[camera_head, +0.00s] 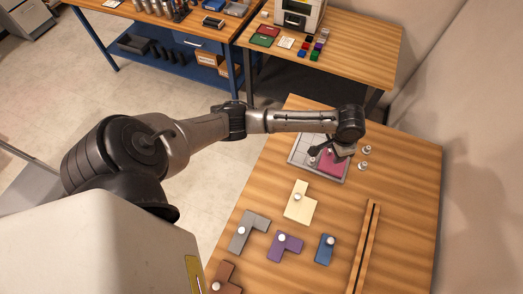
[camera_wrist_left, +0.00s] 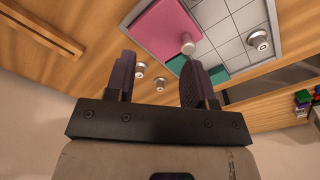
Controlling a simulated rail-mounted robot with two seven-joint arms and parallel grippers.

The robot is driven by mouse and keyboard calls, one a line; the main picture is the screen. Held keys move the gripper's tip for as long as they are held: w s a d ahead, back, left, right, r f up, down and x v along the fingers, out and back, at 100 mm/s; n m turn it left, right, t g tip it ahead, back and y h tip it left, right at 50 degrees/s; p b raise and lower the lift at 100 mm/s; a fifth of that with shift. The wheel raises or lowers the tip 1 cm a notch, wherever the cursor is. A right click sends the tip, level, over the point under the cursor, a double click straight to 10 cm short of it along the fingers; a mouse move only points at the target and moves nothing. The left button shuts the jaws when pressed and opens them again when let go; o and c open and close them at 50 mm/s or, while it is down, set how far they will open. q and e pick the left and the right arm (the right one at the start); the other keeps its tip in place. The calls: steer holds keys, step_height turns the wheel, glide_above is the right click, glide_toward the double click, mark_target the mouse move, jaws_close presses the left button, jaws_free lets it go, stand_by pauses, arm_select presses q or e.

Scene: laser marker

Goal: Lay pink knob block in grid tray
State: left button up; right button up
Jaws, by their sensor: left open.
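The pink knob block (camera_head: 333,167) is at the front right corner of the grey grid tray (camera_head: 301,149) in the head view. In the left wrist view the pink block (camera_wrist_left: 160,30) lies inside the rim of the tray (camera_wrist_left: 235,30), its knob standing up. I cannot tell whether it sits fully flat. My left gripper (camera_head: 328,150) is just over the block in the head view. In the left wrist view its two fingers (camera_wrist_left: 157,70) are apart with nothing between them, and the block's knob is clear of them. My right gripper is not in view.
A green piece (camera_wrist_left: 215,75) lies beside the pink block. Metal knobs (camera_head: 362,165) stand right of the tray. Cream (camera_head: 300,205), grey (camera_head: 248,230), purple (camera_head: 284,246), blue (camera_head: 325,250) and brown (camera_head: 225,277) blocks lie nearer. A wooden rail (camera_head: 364,248) runs along the right.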

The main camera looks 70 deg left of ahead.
arm_select(q)
steer(key=s+d+f, duration=0.2)
steer(key=s+d, duration=0.1)
steer(key=s, duration=0.2)
steer(key=s+d+f+m+t+h, duration=0.1)
steer(key=s+d+f, duration=0.1)
steer(key=s, duration=0.3)
steer(key=s+d+f+m, duration=0.1)
steer(key=s+d+f, duration=0.1)
steer(key=s+d, duration=0.3)
steer(key=shift+t+h, duration=0.3)
steer(key=s+a+r, duration=0.1)
steer(key=s, duration=0.6)
steer(key=s+a+r+n+t+y, duration=0.1)
steer(key=s+r, duration=0.1)
steer(key=s, duration=0.5)
steer(key=shift+s+a+r+t+y, duration=0.15)
steer(key=shift+a+r+t+y, duration=0.1)
steer(key=shift+t+y, duration=0.05)
